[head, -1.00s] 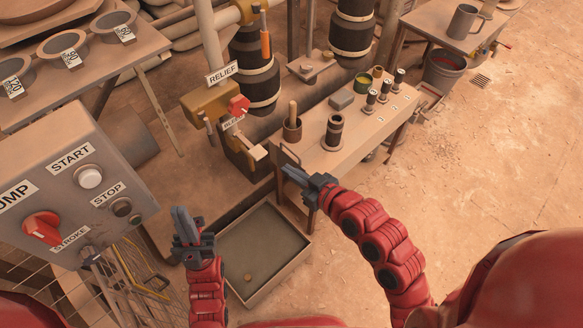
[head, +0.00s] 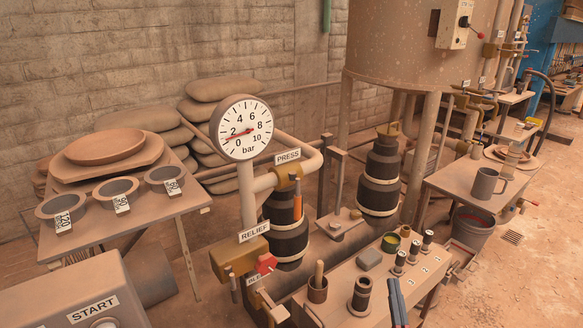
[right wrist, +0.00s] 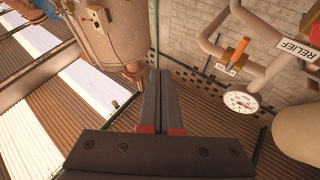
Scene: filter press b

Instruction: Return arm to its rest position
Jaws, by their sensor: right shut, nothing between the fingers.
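My right gripper (head: 396,290) shows at the bottom edge of the head view, its dark fingers pointing up in front of the small work table (head: 338,310). In the right wrist view its two fingers (right wrist: 160,78) lie together, shut with nothing between them. The rest of the right arm is below the head picture. My left gripper and left arm are out of the head view.
The work table holds a dark cylinder (head: 361,294), a cup with a pestle (head: 318,288) and several small weights. A gauge (head: 242,128), a red relief valve handle (head: 266,264) and the START panel (head: 70,295) stand to the left. Open floor (head: 520,265) lies right.

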